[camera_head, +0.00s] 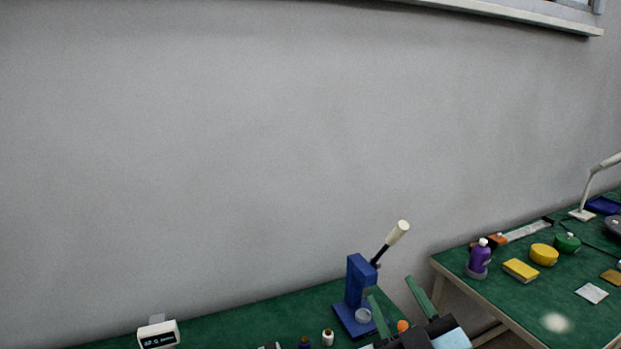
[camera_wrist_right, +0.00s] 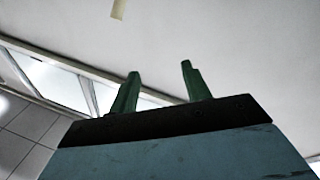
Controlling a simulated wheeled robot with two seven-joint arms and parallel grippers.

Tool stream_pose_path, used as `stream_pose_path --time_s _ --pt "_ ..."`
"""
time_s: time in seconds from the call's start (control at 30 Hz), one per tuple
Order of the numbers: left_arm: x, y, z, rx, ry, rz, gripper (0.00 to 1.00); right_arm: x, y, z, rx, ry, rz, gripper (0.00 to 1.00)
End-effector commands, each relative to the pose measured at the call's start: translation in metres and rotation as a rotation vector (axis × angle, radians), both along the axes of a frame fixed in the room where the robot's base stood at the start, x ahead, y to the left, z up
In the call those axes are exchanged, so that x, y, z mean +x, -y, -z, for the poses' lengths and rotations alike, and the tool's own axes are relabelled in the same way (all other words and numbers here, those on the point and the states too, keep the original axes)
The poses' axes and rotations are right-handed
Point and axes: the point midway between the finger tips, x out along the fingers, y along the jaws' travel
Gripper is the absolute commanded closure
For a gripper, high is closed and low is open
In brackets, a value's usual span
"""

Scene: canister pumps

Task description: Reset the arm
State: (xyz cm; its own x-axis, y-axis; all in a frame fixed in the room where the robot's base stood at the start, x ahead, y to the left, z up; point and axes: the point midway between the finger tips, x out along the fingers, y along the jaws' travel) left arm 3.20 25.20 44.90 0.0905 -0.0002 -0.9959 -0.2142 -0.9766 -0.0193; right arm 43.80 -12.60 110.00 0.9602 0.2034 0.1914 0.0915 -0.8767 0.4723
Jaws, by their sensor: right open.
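My right gripper (camera_head: 396,300) is at the bottom of the head view, with its two green fingers spread apart and pointing up. It is in front of the blue press (camera_head: 355,283), whose dark lever with a cream handle (camera_head: 397,232) slants up to the right. In the right wrist view, the green fingers (camera_wrist_right: 158,88) are apart with nothing between them, against the ceiling and windows. My left gripper is not in view.
A white digital display (camera_head: 158,335) and small bottles (camera_head: 328,337) stand on the near green table. An orange round thing (camera_head: 403,326) shows between the fingers in the head view. A second green table (camera_head: 510,300) at right holds a purple bottle (camera_head: 479,258), a yellow sponge-like block (camera_head: 520,270) and a lamp (camera_head: 590,190).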

Motion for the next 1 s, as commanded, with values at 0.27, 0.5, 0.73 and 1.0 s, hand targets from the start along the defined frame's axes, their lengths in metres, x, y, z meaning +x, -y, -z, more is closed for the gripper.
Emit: stream_pose_path --time_s 0.27,0.5,0.73,1.0 --pt "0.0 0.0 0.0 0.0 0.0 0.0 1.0 -0.071 0.074 0.16 0.139 -0.76 0.263 0.52" --pt "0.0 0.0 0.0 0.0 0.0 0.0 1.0 -0.163 0.09 0.23 0.171 -1.219 0.33 0.52" --pt "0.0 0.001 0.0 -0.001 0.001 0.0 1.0 -0.222 0.093 0.269 0.172 -1.492 0.337 0.52" --pt "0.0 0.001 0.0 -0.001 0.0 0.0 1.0 -0.211 0.091 0.345 0.162 -1.519 0.341 0.52"
